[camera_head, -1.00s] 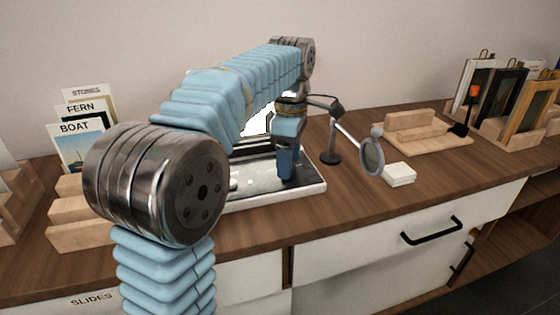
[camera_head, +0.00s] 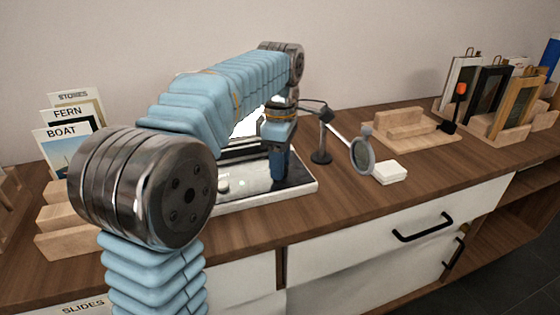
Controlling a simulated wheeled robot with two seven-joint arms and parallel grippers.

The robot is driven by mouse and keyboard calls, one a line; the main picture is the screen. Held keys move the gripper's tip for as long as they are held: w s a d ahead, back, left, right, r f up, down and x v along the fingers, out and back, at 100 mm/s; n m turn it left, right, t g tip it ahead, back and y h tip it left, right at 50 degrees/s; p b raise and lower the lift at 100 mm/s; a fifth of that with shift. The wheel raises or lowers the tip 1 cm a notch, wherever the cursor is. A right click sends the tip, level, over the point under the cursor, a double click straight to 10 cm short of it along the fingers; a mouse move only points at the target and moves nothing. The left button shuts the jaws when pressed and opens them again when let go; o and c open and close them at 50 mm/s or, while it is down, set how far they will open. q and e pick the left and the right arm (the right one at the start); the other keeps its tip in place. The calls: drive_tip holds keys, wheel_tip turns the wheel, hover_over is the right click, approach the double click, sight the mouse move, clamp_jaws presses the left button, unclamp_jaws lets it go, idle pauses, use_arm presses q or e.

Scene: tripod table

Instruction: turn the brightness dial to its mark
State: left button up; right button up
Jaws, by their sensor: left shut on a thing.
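My left arm reaches in from the left, over the wooden cabinet top. Its gripper (camera_head: 279,176) points down at the right part of a light panel (camera_head: 306,188), a flat box with a pale frame and a bright white surface. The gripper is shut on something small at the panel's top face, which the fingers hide. The brightness dial and its mark cannot be made out; the thing in the fingers may be the dial. My right gripper is not in view.
A magnifier on a black stand (camera_head: 361,156) stands just right of the panel, close to my gripper. A white block (camera_head: 390,173) lies beside it. Wooden racks with cards (camera_head: 70,147) stand left, and framed slides (camera_head: 488,93) stand right. The front right counter is clear.

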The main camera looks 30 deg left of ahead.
use_arm(q)
drive_tip(key=m, duration=0.4)
drive_tip(key=shift+m, duration=0.4)
drive_tip(key=m, duration=1.4)
drive_tip(key=shift+m, duration=0.3)
drive_tip(key=o, duration=1)
drive_tip(key=shift+o, duration=0.2)
